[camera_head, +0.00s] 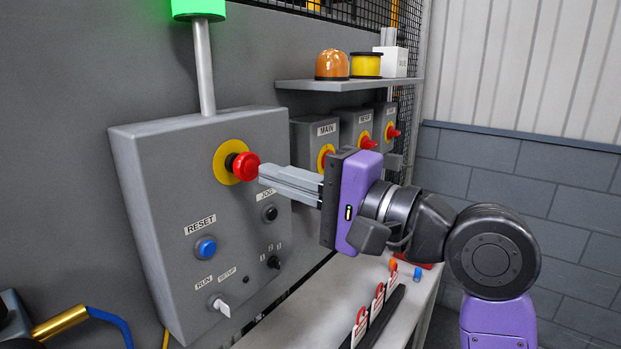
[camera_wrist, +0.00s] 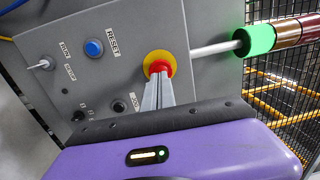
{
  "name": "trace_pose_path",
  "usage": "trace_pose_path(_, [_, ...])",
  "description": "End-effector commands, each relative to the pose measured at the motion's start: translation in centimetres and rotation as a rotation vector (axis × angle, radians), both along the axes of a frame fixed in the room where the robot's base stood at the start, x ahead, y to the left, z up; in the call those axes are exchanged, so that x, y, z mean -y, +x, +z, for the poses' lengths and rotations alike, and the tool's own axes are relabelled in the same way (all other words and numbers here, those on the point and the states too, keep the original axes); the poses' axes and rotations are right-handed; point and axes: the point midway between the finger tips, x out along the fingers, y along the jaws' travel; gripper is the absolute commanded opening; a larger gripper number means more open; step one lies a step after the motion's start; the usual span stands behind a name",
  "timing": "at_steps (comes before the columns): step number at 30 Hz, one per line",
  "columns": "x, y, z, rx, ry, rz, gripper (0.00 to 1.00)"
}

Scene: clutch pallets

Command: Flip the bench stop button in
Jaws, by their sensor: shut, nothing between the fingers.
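A red mushroom stop button (camera_head: 245,166) on a yellow round plate (camera_head: 222,164) sticks out from the upper part of a grey control box. My gripper (camera_head: 263,174) is shut, with its fingers level with the button and their tips at or very near its front face. In the wrist view the red button (camera_wrist: 158,68) sits right at the tips of my closed fingers (camera_wrist: 158,82). I cannot tell whether they touch. Nothing is held.
The grey box also carries a blue RESET button (camera_head: 206,247), a RUN/SETUP switch (camera_head: 219,305) and a black JOG button (camera_head: 270,213). A shelf (camera_head: 345,85) is above. A green lamp (camera_head: 198,9) is lit.

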Motion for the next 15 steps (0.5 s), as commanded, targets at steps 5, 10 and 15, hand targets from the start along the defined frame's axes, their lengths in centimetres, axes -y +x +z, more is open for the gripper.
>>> trace_pose_path(5, [-1.13, 0.82, 0.1, -0.001, 0.0, 0.0, 0.0])
trace_pose_path(10, [-1.35, 0.98, 0.09, 0.0, 0.0, -0.001, 0.0])
trace_pose_path(15, [-1.34, 0.96, 0.08, 0.0, 0.0, -0.001, 0.0])
